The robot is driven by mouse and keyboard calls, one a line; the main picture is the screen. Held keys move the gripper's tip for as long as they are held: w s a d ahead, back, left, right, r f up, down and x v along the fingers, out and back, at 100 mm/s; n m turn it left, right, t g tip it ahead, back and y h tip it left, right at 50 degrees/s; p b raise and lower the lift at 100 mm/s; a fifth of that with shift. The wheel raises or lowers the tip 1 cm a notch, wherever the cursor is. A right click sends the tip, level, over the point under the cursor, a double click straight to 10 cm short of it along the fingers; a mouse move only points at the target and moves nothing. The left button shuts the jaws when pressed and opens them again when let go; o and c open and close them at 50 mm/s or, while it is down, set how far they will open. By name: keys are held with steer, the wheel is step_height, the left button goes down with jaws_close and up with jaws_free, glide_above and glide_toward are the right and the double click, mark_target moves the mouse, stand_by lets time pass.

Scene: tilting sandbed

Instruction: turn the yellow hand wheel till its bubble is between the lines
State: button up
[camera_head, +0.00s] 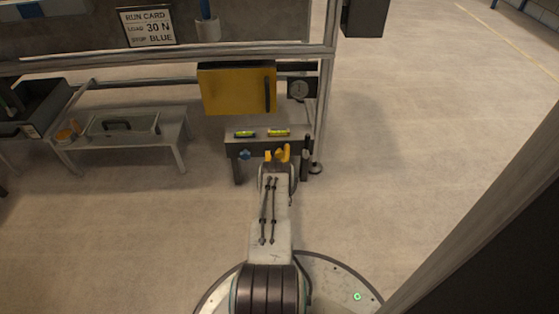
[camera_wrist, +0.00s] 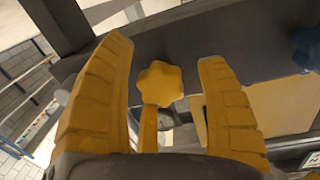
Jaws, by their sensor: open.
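The yellow hand wheel (camera_wrist: 159,82), a lobed knob, shows in the wrist view between the two yellow fingers of my gripper (camera_wrist: 165,52). The fingers are spread, with a gap on each side of the wheel, and look clear of it. In the head view my gripper (camera_head: 277,154) is at the front of a small dark stand (camera_head: 233,140), and its fingers make the wheel hard to pick out. Two yellow-green level vials, left (camera_head: 244,134) and right (camera_head: 278,132), lie on top of the stand. They are too small to read the bubbles.
A blue hand wheel (camera_head: 244,154) sits left of my gripper; it also shows in the wrist view (camera_wrist: 306,48). A yellow panel (camera_head: 236,90) hangs above the stand, with a dial (camera_head: 298,90) beside it. A low bench (camera_head: 130,140) stands left. Floor to the right is clear.

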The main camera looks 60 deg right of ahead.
steer(key=shift+a, duration=0.1)
steer(key=v, duration=1.2)
stand_by(0.6)
